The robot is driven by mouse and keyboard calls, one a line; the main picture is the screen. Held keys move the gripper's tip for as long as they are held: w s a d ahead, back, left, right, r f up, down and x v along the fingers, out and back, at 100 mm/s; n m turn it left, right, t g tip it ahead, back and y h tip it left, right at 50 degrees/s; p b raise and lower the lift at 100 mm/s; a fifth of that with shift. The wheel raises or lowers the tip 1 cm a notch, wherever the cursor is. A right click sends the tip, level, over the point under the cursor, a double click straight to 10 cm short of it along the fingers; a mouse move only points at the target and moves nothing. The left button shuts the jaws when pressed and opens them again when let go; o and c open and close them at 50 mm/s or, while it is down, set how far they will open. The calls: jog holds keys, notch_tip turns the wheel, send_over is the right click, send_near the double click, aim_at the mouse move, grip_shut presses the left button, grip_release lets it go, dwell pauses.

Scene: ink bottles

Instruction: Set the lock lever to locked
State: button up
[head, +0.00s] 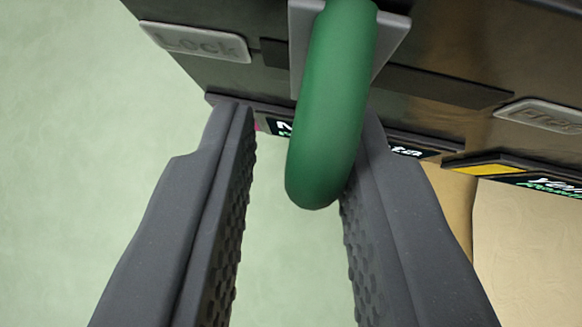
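The green lock lever (335,110) sticks out from a grey mounting plate (393,32) on the dark panel. Its rounded end hangs toward me, between the fingers of my gripper (305,150). My gripper is open around the lever. The right finger is very close to the lever or touching it; I cannot tell which. A clear gap shows between the lever and the left finger. A grey "Lock" label (195,41) is on the panel left of the lever. Another raised label (541,116) is on the right, its text hard to read.
A dark slot strip (440,86) runs across the panel behind the lever. Printed labels, one with a yellow patch (489,169), line the panel's lower edge. A beige surface (530,240) lies at the lower right. The pale green surface (80,150) at the left is clear.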

jog(key=p+v, duration=0.4)
jog(key=v, duration=0.9)
jog(key=shift+s+r, duration=0.15)
jog(key=shift+s, duration=0.1)
